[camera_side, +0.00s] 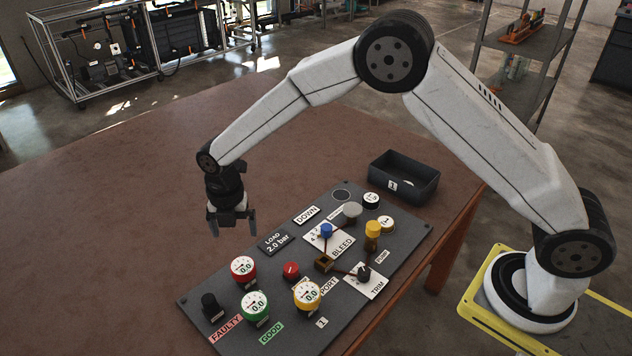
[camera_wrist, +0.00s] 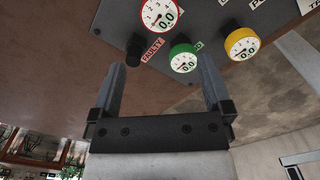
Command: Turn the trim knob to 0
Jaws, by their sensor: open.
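The trim knob (camera_side: 364,272) is a small black knob on a white plate marked TRIM, near the front right part of the dark panel (camera_side: 405,247) in the side view. Its pointer setting is too small to read. The knob is not visible in the wrist view. My gripper (camera_side: 231,226) hangs fingers down above the table, beyond the panel's far left edge and well apart from the knob. It is open and empty. In the wrist view its two fingers (camera_wrist: 161,75) stand wide apart with nothing between them.
A red gauge (camera_side: 243,268), a green gauge (camera_side: 254,304) and a yellow gauge (camera_side: 307,293) stand on the panel's left half. A blue knob (camera_side: 326,230) and a yellow-topped part (camera_side: 372,230) rise near the trim knob. A black bin (camera_side: 404,178) sits behind. The table's left is clear.

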